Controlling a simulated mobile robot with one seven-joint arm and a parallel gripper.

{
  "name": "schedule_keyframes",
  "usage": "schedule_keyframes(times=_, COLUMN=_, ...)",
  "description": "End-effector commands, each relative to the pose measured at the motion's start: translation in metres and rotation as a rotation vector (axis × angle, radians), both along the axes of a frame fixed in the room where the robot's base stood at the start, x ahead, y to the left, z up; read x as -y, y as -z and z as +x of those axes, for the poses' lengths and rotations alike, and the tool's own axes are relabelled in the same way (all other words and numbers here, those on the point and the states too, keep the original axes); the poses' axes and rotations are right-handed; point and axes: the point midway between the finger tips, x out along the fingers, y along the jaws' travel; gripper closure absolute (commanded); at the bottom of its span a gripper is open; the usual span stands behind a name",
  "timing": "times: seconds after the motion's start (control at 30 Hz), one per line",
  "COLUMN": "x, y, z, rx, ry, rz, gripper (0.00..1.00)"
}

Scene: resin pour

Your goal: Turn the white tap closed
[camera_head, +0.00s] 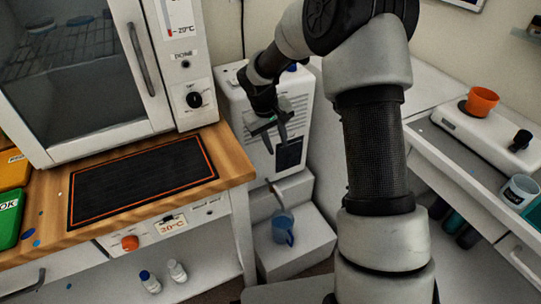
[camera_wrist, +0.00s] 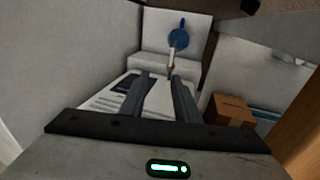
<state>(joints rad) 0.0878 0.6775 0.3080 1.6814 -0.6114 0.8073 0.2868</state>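A white dispenser box (camera_head: 292,88) stands between the oven bench and my arm, with a dark panel on its front. A thin spout (camera_head: 271,186) sticks out low on its front; in the wrist view, a thin pale and orange piece (camera_wrist: 171,66) shows just beyond my fingertips. I cannot make out the white tap's handle clearly. A blue mug (camera_head: 283,228) stands on the step below the spout; it also shows in the wrist view (camera_wrist: 178,39). My gripper (camera_head: 275,146) points down in front of the box, fingers apart (camera_wrist: 160,76), with nothing seen between them.
A white oven (camera_head: 180,95) and a wooden bench with a black mat (camera_head: 140,182) are at the left. A white step (camera_head: 305,243) is below the box. At the right, a counter holds an orange cup (camera_head: 481,101) on a scale. A cardboard box (camera_wrist: 230,110) shows in the wrist view.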

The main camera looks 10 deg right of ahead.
Motion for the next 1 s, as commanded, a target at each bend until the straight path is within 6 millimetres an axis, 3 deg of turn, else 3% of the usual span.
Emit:
schedule_keyframes(times=0.03, x=-0.004, y=0.024, z=0.006, rx=-0.025, ry=-0.006, rz=0.009, gripper=0.71)
schedule_keyframes(times=0.1, x=-0.009, y=0.050, z=0.013, rx=-0.043, ry=-0.011, rz=0.017, gripper=0.71)
schedule_keyframes(times=0.2, x=-0.013, y=0.079, z=0.018, rx=-0.060, ry=-0.016, rz=0.026, gripper=0.71)
schedule_keyframes(times=0.57, x=-0.012, y=0.126, z=0.021, rx=-0.072, ry=-0.019, rz=0.032, gripper=0.71)
schedule_keyframes(times=1.0, x=0.006, y=0.220, z=0.026, rx=-0.072, ry=-0.017, rz=0.033, gripper=0.71)
